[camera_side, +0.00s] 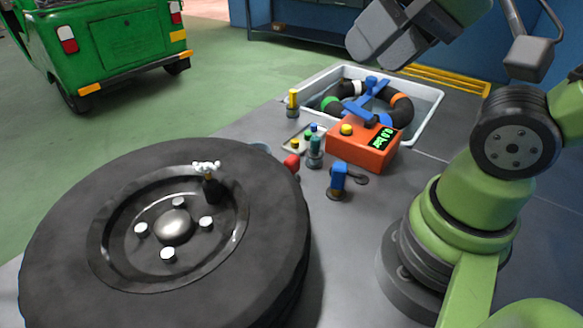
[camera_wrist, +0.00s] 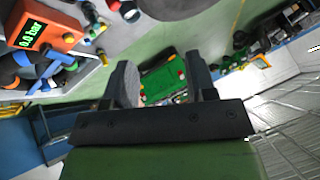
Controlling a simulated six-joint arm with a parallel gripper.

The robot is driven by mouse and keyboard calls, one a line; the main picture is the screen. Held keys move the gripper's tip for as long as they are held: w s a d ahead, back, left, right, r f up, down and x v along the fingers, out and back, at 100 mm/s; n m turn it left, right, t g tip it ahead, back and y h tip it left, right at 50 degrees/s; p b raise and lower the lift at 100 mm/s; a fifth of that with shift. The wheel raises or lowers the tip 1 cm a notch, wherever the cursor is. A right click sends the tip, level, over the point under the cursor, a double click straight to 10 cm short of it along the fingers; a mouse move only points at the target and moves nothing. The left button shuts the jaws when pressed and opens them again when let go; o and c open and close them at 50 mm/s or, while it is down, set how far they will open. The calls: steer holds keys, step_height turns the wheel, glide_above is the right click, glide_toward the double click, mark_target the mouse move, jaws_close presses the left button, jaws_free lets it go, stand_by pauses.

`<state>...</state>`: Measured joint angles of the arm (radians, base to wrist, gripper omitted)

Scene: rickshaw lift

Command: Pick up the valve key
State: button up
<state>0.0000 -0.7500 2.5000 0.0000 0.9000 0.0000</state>
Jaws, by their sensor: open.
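My gripper (camera_wrist: 163,80) is open and empty in the wrist view, with the green rickshaw visible far beyond its two fingers. No piece is clearly marked as the valve key. A small silvery winged piece (camera_side: 207,167) sits on a black stem on the wheel's rim. A blue upright piece (camera_side: 338,179) stands in a dark holder on the bench, right of the wheel. A yellow-topped post (camera_side: 293,101) stands farther back. My gripper touches none of these.
A large black wheel (camera_side: 260,220) lies flat at the left. An orange gauge box (camera_side: 352,150) stands before a white-rimmed basin (camera_side: 431,110) holding a dark ring with coloured bands. The rickshaw (camera_side: 110,55) is on the floor behind. Several small coloured pieces (camera_side: 315,150) crowd the bench middle.

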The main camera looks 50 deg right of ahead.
steer(key=o, duration=0.3)
steer(key=shift+w, duration=0.1)
steer(key=n+g+h, duration=0.2)
steer(key=n+g, duration=0.2)
steer(key=g, duration=0.3)
glide_above(292, 158)
steer(key=f, duration=2.2)
steer(key=shift+d+f, duration=0.15)
steer(key=shift+d, duration=0.05)
steer(key=shift+a+f, duration=0.2)
steer(key=shift+f, duration=2.8)
